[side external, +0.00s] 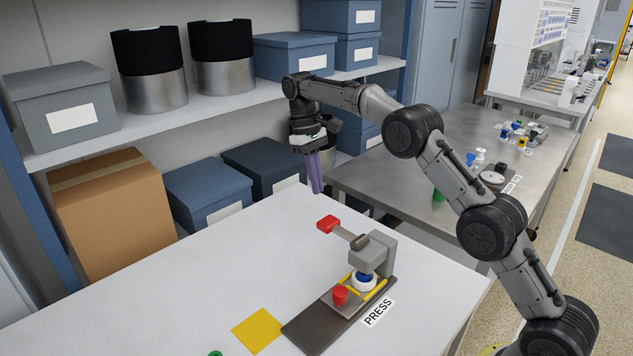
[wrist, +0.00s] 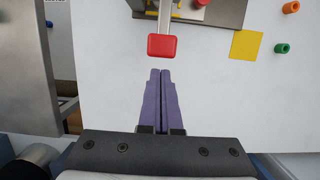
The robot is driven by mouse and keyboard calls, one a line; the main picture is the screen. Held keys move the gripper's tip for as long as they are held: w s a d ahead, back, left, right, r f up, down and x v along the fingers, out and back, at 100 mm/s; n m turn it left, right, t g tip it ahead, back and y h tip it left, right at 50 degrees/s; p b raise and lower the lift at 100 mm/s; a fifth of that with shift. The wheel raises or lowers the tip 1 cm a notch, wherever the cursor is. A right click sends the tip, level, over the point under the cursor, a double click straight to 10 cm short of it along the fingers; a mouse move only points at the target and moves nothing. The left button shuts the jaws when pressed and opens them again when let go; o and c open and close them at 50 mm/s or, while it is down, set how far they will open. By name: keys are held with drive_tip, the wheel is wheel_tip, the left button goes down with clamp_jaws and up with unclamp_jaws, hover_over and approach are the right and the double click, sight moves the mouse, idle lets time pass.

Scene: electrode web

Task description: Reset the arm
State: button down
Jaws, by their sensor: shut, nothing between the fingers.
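My gripper (side external: 316,187) hangs over the far edge of the white table, fingers pointing down. In the wrist view its two purple fingers (wrist: 160,72) are pressed together with nothing between them. The press (side external: 372,256) stands on the white table. Its red lever handle (side external: 327,224) points toward my gripper and is apart from it; the handle (wrist: 162,47) shows just ahead of the fingertips in the wrist view. A blue and white piece (side external: 364,280) sits under the press head, with a red knob (side external: 340,294) in front of it.
A yellow square (side external: 257,331) lies beside the press base. Orange (wrist: 291,7) and green (wrist: 282,48) rings lie on the table. Shelves with blue boxes (side external: 207,188) stand behind. A metal table (side external: 390,178) with small items is at the right. Much of the white table is clear.

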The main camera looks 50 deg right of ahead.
drive_tip(key=s+a+r+t, duration=0.1)
drive_tip(key=s+r+t, duration=0.1)
drive_tip(key=s+r, duration=0.5)
drive_tip(key=s+a+r+t, duration=0.1)
drive_tip(key=s+a+r, duration=0.15)
drive_tip(key=r, duration=0.75)
drive_tip(key=s+r+t, duration=0.2)
drive_tip(key=s+r, duration=0.1)
drive_tip(key=s, duration=0.6)
drive_tip(key=s+a+f+t, duration=0.1)
drive_tip(key=s+f, duration=0.1)
drive_tip(key=s, duration=0.5)
drive_tip(key=s+f+t, duration=0.1)
drive_tip(key=s+f, duration=0.1)
drive_tip(key=s, duration=0.5)
drive_tip(key=s+f+t, duration=0.1)
drive_tip(key=s+f, duration=0.3)
drive_tip(key=f, duration=0.6)
drive_tip(key=shift+s+a+f, duration=0.35)
drive_tip(key=shift+s, duration=0.05)
